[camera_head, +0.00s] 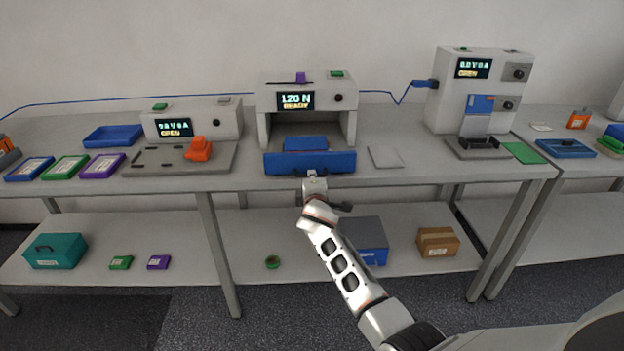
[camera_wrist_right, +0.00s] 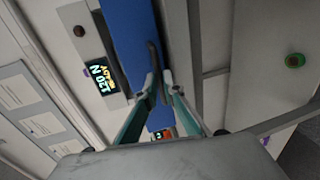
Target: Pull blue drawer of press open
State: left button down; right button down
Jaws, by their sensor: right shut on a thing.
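The press (camera_head: 349,98) is a pale grey box on the table, with a display reading "120 N READY". Its blue drawer (camera_head: 275,163) is low at its front, near the table's front edge, with a raised blue block (camera_head: 305,143) behind the front face. I cannot tell exactly how far out it stands. My right gripper (camera_head: 313,176) is at the middle of the drawer front. In the right wrist view my right gripper (camera_wrist_right: 160,85) is shut on the dark handle (camera_wrist_right: 152,56) of the blue drawer (camera_wrist_right: 128,35). My left gripper is not in view.
A grey tester with an orange part (camera_head: 199,149) stands left of the press. A thin grey plate (camera_head: 384,157) lies right of it, and a taller machine (camera_head: 450,100) stands farther right. The lower shelf holds a grey-blue box (camera_head: 365,238) and a cardboard box (camera_head: 437,242).

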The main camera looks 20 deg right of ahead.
jog(key=c, duration=2.4)
grip_release()
jog(key=shift+c, duration=0.2)
jog(key=shift+s, duration=0.1)
jog(key=v, duration=1.2)
jog(key=s+a+f+m+g+y, duration=0.3)
jog(key=s+f+m+y, duration=0.3)
jog(key=s+f, duration=1.65)
jog(key=s+a+f+m+g+y, duration=0.1)
jog(key=s+f+m, duration=0.2)
jog(key=s, duration=0.9)
jog(key=shift+s+m, duration=0.3)
jog(key=shift+m, duration=0.4)
